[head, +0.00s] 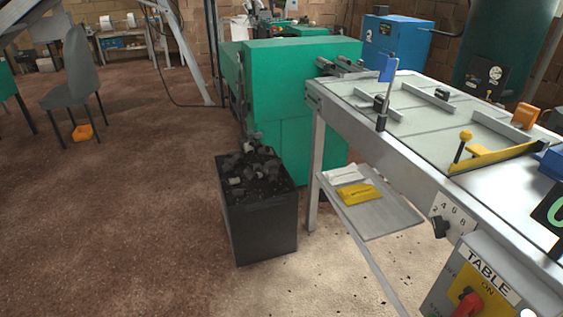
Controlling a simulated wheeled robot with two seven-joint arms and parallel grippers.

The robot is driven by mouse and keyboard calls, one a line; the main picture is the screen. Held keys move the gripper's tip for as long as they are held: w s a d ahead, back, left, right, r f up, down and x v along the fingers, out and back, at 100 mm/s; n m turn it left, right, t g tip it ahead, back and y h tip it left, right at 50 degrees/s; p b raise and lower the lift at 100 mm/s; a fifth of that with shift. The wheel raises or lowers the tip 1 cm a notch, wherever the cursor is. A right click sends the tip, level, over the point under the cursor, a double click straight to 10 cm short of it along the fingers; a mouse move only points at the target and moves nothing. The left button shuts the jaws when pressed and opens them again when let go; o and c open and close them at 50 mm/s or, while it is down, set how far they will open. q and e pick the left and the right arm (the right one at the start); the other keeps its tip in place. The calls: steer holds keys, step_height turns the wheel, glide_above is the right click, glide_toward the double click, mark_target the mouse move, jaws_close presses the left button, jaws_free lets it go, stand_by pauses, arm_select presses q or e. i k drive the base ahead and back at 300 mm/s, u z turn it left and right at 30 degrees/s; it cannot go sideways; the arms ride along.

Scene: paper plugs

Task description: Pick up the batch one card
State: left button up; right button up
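Neither of my grippers is in view. A white, flat card-like piece (344,174) and a yellow one (359,195) lie on the grey shelf (392,221) under the side of the long metal table. The marks on them are too small to read, so I cannot tell which, if either, is the batch one card. A blue flag-like piece (388,69) stands on a post at the table's near edge. A black panel with a green character (552,212) is cut off at the right edge.
The metal table (428,137) fills the right, with a control box (481,283) marked TABLE in front. A black bin (262,229) full of dark pieces stands beside a green machine (300,90). A grey chair (83,78) is at left. The brown floor at left is mostly clear.

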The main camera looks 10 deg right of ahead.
mark_target(350, 174)
steer(key=u, duration=0.4)
steer(key=i, duration=0.9)
steer(key=z, duration=0.05)
